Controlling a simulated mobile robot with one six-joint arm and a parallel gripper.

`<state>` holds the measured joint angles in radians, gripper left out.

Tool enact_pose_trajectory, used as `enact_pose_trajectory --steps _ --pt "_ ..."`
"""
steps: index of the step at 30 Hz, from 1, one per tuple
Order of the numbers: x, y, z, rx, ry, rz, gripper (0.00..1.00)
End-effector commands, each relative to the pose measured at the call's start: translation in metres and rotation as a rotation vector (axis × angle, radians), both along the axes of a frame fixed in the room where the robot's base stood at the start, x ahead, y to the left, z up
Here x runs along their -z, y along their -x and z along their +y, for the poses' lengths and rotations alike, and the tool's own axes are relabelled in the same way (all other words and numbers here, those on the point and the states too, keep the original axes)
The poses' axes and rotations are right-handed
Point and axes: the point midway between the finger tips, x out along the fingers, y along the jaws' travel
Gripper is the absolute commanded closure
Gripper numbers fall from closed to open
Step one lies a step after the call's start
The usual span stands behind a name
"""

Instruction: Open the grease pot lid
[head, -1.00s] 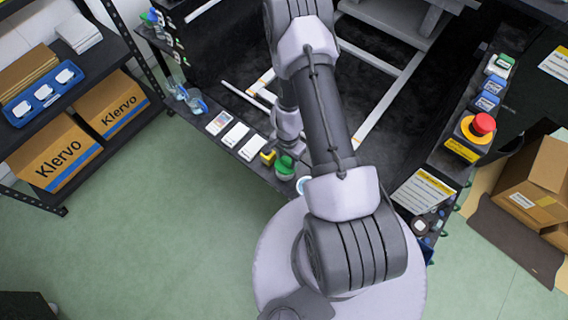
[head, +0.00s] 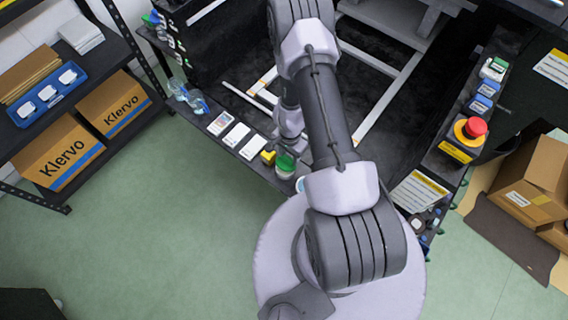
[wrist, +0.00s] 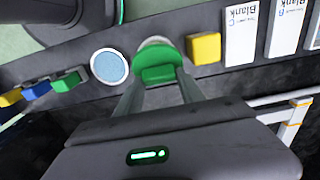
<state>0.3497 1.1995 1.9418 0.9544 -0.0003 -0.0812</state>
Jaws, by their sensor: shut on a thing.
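The grease pot (head: 286,173) is a small pale, clear-looking pot with green on it, standing on the black ledge in the head view. In the wrist view its pale rim (wrist: 154,41) shows just behind a green lid (wrist: 158,66). My gripper (wrist: 158,82) is shut on the green lid, with a finger on each side of it. The lid looks tilted or shifted toward my gripper, off the pot's pale rim. I cannot tell whether it still touches the pot. The fingers are mostly hidden behind my wrist in the head view.
A yellow block (wrist: 204,48) stands close beside the pot, with white cards (wrist: 240,35) beyond it. A pale-blue round disc (wrist: 109,66) lies on the other side. Small blue, green and yellow pieces (wrist: 66,81) sit on the ledge edge. A red emergency button (head: 475,127) stands at right.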

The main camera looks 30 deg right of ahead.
Motion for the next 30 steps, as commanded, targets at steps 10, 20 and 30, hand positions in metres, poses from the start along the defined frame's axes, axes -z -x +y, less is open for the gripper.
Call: enact_pose_trajectory --steps 10,20,30 --pt "-0.0035 -0.0015 -0.0033 -0.001 0.001 0.0 0.71" --pt "-0.0031 -0.003 -0.0072 0.0 0.001 -0.001 0.71" --pt "-0.005 -0.0033 -0.0083 0.0 0.001 0.0 0.71"
